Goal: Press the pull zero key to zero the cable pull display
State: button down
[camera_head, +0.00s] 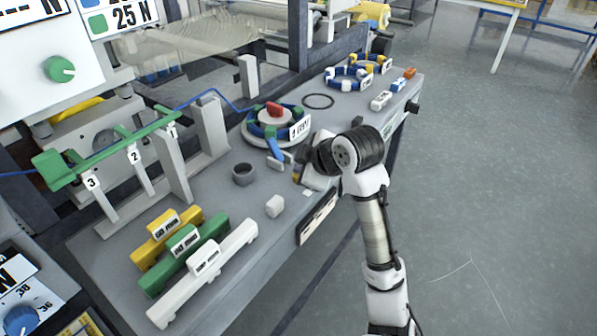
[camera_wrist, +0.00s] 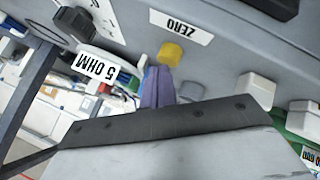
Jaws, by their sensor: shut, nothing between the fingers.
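The zero key is a small yellow block (camera_wrist: 171,54) on the grey bench top in the wrist view, beside a white plate reading ZERO (camera_wrist: 180,27). My gripper (camera_wrist: 160,73) is shut and empty. Its purple-grey fingertips lie right at the near side of the yellow key in the picture; I cannot tell whether they touch it. In the head view my gripper (camera_head: 300,172) is low over the bench's front edge, with its tips partly hidden by my wrist. A display panel (camera_head: 25,15) at the top left shows dashes and N.
A reel with a red knob (camera_head: 274,110) stands behind my gripper. Yellow, green and white bars (camera_head: 205,275) lie at the front left. Open floor (camera_head: 490,200) is at the right.

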jog(key=shift+r, duration=0.55)
notch_tip(320, 180, up, 5)
jog(key=p, duration=0.4)
jog(key=shift+r, duration=0.1)
dwell(0.7)
